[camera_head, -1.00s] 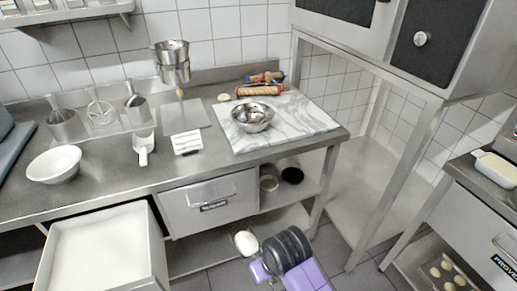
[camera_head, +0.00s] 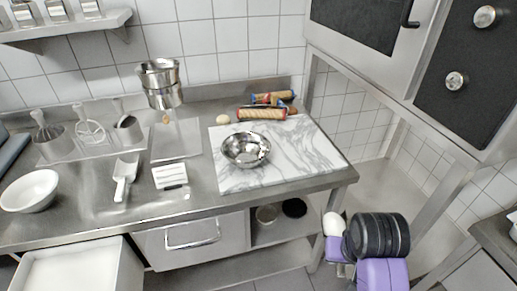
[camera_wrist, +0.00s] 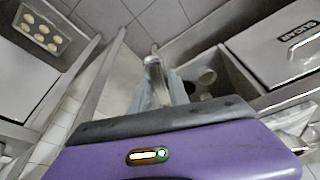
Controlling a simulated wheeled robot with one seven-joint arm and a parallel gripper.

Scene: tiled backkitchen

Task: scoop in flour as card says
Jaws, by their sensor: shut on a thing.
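A shiny steel bowl (camera_head: 246,149) stands on the marble board (camera_head: 316,152). A white bin (camera_head: 72,274) sits in the open drawer at the lower left; I cannot tell what it holds. My arm is at the lower right in the head view, in front of the counter.
A white bowl (camera_head: 30,191), utensils in holders and stacked steel containers (camera_head: 160,84) stand on the counter. A steel frame with an oven-like unit (camera_head: 440,60) rises at the right. Open floor lies between the counters.

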